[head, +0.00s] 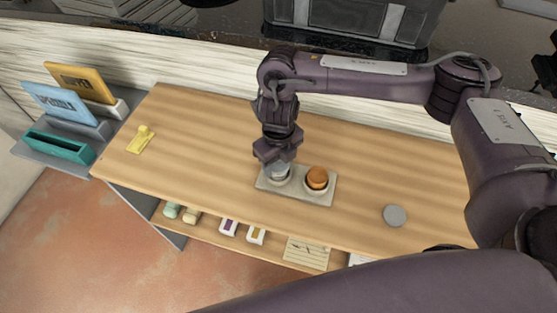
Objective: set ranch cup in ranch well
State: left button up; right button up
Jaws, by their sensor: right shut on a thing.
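A pale holder (298,192) with two round wells sits near the middle of the wooden counter. An orange-brown cup (317,178) stands in its right well. My right gripper (277,163) points down over the left well and is shut on a pale, whitish cup (280,172), which I take to be the ranch cup. The cup is at or just above the left well; I cannot tell whether it touches the bottom. The gripper hides its upper part. My left gripper is not in view.
A grey disc (395,215) lies on the counter at the right, and a yellow object (141,139) at the left. Blue, yellow and teal items in holders (62,147) stand beyond the left end. A lower shelf holds small containers (229,227). The counter between is clear.

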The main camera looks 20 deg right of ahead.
jog(key=shift+f, duration=0.25)
dwell(0.4)
jog(key=o, duration=1)
jog(key=shift+c, duration=0.2)
jog(key=shift+r, duration=0.1)
jog(key=shift+r+p, duration=3.2)
jog(key=shift+r, duration=0.25)
notch_tip(320, 180, up, 8)
jog(key=shift+f, duration=0.15)
